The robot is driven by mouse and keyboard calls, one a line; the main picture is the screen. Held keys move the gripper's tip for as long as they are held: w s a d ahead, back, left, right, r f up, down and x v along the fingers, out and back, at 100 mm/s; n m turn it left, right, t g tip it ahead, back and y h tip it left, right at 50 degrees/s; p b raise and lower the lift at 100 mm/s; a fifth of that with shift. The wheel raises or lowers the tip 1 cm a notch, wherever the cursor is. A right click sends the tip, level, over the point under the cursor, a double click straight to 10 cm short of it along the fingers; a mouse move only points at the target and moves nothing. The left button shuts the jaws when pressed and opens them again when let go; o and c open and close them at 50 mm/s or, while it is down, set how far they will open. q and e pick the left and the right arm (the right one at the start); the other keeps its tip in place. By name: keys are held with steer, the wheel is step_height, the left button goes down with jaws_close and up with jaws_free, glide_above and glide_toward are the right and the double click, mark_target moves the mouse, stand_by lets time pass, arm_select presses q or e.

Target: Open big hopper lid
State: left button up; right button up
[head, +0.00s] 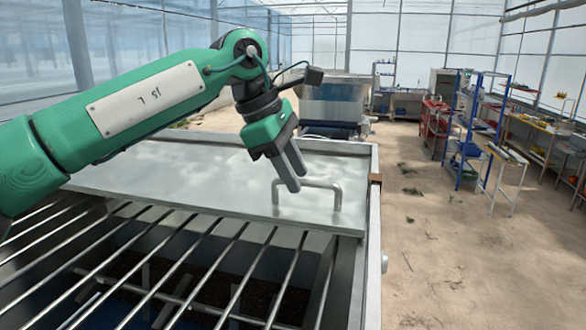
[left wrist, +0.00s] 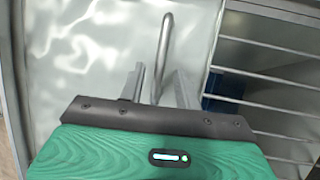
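The big hopper lid (head: 215,168) is a flat shiny metal sheet over the far part of the hopper, and it lies down. Its U-shaped handle (head: 322,184) stands up near the lid's right front corner. My left gripper (head: 293,174) points down at the handle's left part, with its two fingers apart. In the left wrist view, the handle (left wrist: 165,40) runs in line with the gap between the fingers (left wrist: 160,88). I cannot tell whether they touch it. My right gripper is in neither view.
Metal grate bars (head: 235,270) cover the dark open near part of the hopper. Blue shelving (head: 474,125) and a red cart (head: 433,125) stand farther back on the right.

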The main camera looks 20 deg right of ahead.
arm_select(q)
steer(key=shift+w+a+r+b, duration=0.1)
steer(key=shift+a+r+b, duration=0.05)
steer(key=shift+r+b, duration=0.3)
steer(key=s+b+v, duration=0.1)
steer(key=b+v, duration=0.2)
steer(key=v, duration=1)
steer(key=shift+w, duration=0.45)
steer(key=shift+f, duration=0.1)
